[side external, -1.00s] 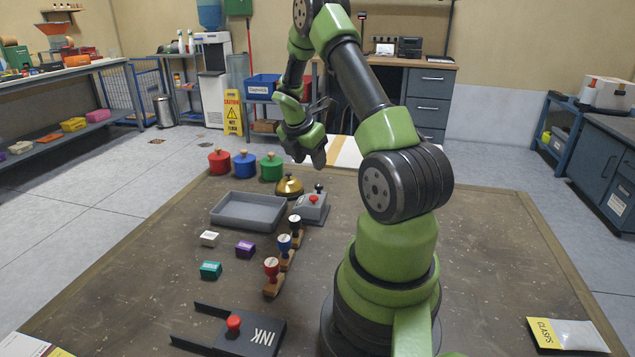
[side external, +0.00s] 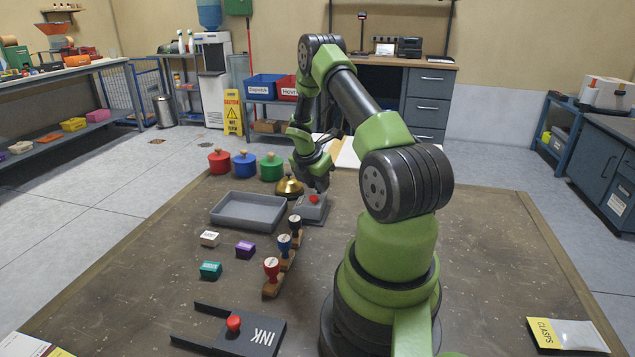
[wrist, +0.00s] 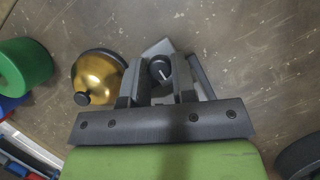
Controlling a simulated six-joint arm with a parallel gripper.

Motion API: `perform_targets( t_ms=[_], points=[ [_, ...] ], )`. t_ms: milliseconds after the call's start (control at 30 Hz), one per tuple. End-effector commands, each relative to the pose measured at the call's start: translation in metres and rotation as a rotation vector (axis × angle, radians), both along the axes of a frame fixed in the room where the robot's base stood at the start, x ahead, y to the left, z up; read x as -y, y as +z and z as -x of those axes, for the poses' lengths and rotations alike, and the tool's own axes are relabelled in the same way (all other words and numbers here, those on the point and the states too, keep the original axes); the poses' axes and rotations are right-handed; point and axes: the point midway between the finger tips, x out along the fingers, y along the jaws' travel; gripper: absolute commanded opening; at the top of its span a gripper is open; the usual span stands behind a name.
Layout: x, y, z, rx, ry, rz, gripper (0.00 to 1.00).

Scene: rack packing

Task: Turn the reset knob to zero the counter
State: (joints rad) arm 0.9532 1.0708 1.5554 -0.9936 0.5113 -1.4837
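The counter (side external: 311,208) is a grey box with a red button (side external: 314,199) on top, standing near the far edge of the table in the side view. The reset knob (wrist: 160,69) is black with a white pointer line and shows between my fingers in the wrist view. In the side view the knob is hidden behind my gripper (side external: 319,185), which points down over the back of the counter. My fingers (wrist: 158,80) are apart, one on each side of the knob. I cannot tell whether they touch it.
A brass bell (side external: 289,187) stands close to the left of the counter; it also shows in the wrist view (wrist: 98,76). A grey tray (side external: 248,226), several stamps (side external: 284,243) and lidded pots (side external: 245,163) stand nearby. The table's right side is mostly clear.

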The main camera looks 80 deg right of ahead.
Motion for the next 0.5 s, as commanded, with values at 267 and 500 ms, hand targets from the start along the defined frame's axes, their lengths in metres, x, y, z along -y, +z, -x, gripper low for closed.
perform_targets(
  t_ms=[267,500],
  points=[
    [-0.0001,0.0003,-0.0005,0.001,-0.006,0.001,0.01],
    [0.0002,0.0004,-0.0013,0.002,-0.078,0.001,0.01]
  ],
)
